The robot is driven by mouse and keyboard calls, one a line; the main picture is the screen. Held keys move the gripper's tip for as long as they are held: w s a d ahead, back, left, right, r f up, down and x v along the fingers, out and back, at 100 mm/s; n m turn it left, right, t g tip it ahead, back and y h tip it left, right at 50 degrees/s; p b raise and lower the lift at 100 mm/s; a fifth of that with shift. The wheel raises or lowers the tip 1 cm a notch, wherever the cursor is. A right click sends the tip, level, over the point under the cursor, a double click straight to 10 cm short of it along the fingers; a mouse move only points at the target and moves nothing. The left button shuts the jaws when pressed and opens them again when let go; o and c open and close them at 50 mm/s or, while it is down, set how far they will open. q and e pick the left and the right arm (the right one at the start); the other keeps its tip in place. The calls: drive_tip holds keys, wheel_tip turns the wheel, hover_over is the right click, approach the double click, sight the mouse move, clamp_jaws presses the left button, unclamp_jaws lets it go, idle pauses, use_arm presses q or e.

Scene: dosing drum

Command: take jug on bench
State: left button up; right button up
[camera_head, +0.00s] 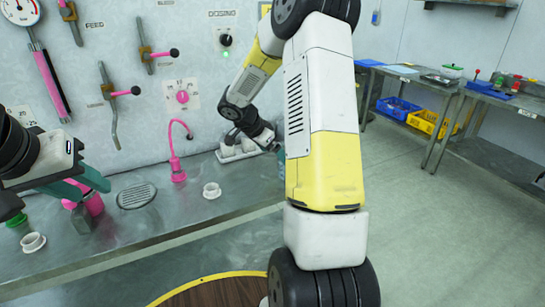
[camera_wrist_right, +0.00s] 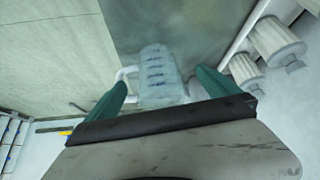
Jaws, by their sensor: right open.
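The jug (camera_wrist_right: 160,75) is clear with dark graduation marks and a pale handle on its left in the right wrist view. My right gripper (camera_wrist_right: 163,92) is open, with one teal finger on each side of the jug; contact cannot be told. In the head view my right arm hides most of the right gripper and the jug. My left gripper (camera_head: 92,187) is over the left part of the steel bench (camera_head: 130,235), its teal fingers apart, above a pink item (camera_head: 92,205).
A white cup (camera_head: 211,190), a round drain (camera_head: 136,196) and a pink spout (camera_head: 177,170) are on the bench. Wall levers (camera_head: 113,105) rise behind.

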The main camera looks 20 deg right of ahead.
drive_tip(key=x, duration=0.5)
drive_tip(key=d+x, duration=0.1)
drive_tip(key=x, duration=0.2)
drive_tip(key=shift+s+r, duration=0.2)
drive_tip(key=shift+r, duration=0.1)
drive_tip(key=shift+c, duration=0.4)
drive_tip(key=c, duration=1.4)
drive_tip(key=shift+o, duration=0.2)
drive_tip(key=shift+r, duration=0.1)
